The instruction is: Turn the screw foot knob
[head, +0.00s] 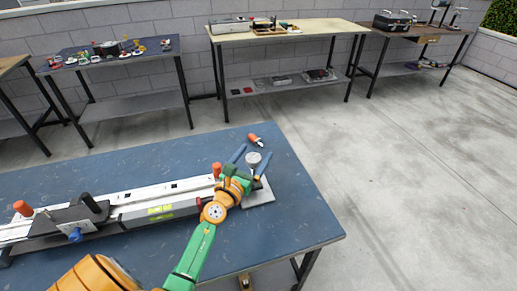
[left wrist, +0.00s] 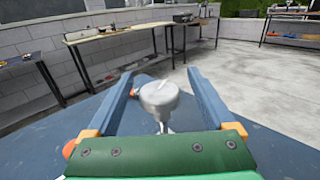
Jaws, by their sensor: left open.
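The screw foot knob (head: 254,159) is a small grey metal round piece on a thin stem, upright above a light plate (head: 259,195) near the right end of the blue table. In the left wrist view the knob (left wrist: 159,98) stands between my two blue fingers. My left gripper (head: 251,158) is open, with one finger on each side of the knob and visible gaps to both. The lower stem is partly hidden by my gripper's green body. My right gripper is not in view.
A long white rail (head: 140,193) with a level (head: 160,212) lies left of my gripper. An orange-handled tool (head: 255,139) lies just beyond the knob. The blue table's right part (head: 300,220) is clear. Other workbenches stand along the wall.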

